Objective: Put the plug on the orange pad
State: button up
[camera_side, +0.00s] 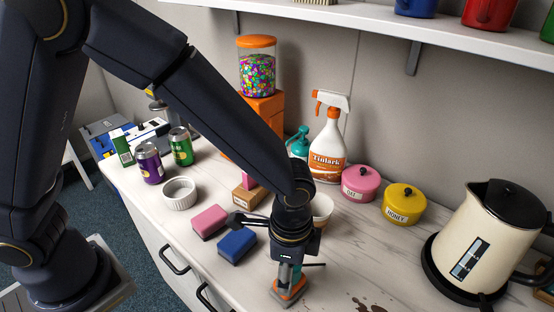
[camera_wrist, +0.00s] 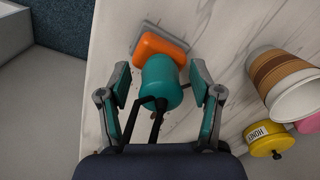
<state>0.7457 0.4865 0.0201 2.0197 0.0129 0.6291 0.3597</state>
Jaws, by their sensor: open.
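My gripper (camera_wrist: 160,84) is open and points down over the counter. A rounded teal body (camera_wrist: 160,82) is between its fingers, with gaps on both sides. An orange block (camera_wrist: 158,45) with a grey rim lies just beyond and partly under the teal body. In the side view the orange piece (camera_side: 291,291) is on the counter below my gripper (camera_side: 292,268), with some teal above it. Dark bars reach from the teal body toward my wrist. I cannot tell which piece is the plug, or whether the teal and orange parts are joined.
A paper cup (camera_wrist: 286,84) and yellow honey pot (camera_wrist: 264,138) stand right of my gripper. Pink (camera_side: 210,221) and blue (camera_side: 237,245) sponges lie to its left. A kettle (camera_side: 487,235) stands far right.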

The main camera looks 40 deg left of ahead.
notch_tip(320, 180, up, 12)
jog(key=shift+s+f, duration=0.1)
jog(key=shift+f, duration=0.1)
jog(key=a+r+n+t, duration=0.2)
jog(key=a+r+n, duration=0.5)
jog(key=a, duration=0.7)
jog(key=s+a+r+n+t, duration=0.2)
jog(key=s+a+n, duration=0.3)
jog(key=s+a, duration=0.3)
jog(key=a+t, duration=0.1)
jog(key=a, duration=0.1)
jog(key=shift+a+n, duration=0.3)
jog(key=shift+a, duration=0.1)
